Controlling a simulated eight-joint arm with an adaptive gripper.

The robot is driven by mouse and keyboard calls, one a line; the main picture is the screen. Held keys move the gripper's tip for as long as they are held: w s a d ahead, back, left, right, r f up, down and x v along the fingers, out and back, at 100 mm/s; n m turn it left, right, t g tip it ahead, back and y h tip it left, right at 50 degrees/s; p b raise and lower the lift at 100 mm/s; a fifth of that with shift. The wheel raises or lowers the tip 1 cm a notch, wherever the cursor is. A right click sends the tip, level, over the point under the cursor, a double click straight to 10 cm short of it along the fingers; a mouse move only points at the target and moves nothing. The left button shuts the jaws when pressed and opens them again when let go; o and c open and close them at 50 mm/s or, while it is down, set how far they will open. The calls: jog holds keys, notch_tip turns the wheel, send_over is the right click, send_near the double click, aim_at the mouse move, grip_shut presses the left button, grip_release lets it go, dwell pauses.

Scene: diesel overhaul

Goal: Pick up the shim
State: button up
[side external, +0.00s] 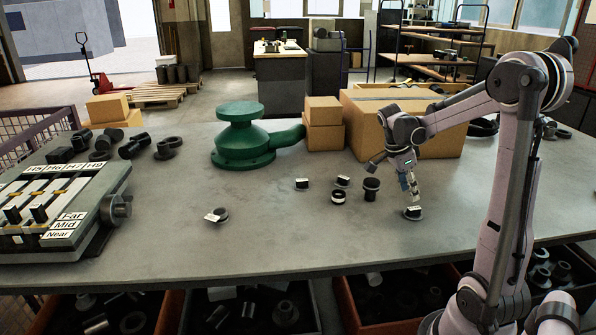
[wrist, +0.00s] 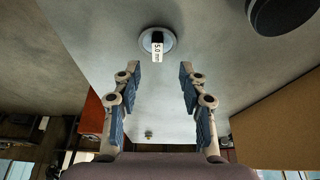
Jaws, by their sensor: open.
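A small round grey shim (side external: 413,213) with a white tag lies on the grey table at the right, near the front edge. In the wrist view the same kind of disc (wrist: 145,41) carries a tag (wrist: 157,48) reading "5.0 mm". My gripper (side external: 412,199) points down just above the shim in the side view. In the wrist view my gripper (wrist: 160,76) is open and empty, and the disc shows beyond the fingertips, roughly centred between them. The exact gap between the fingertips and the shim is hard to tell.
Other small tagged parts (side external: 302,184) (side external: 343,181) (side external: 215,215) lie on the table. Dark cylinders (side external: 371,188) stand left of my gripper. A cardboard box (side external: 375,125) is behind it. A green housing (side external: 240,140) and a lever gauge (side external: 60,210) are farther left.

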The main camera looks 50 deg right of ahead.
aim_at(414, 208)
jog(key=shift+x, duration=3.3)
jog(key=shift+s+a, duration=0.1)
jog(key=shift+s, duration=0.05)
grip_shut()
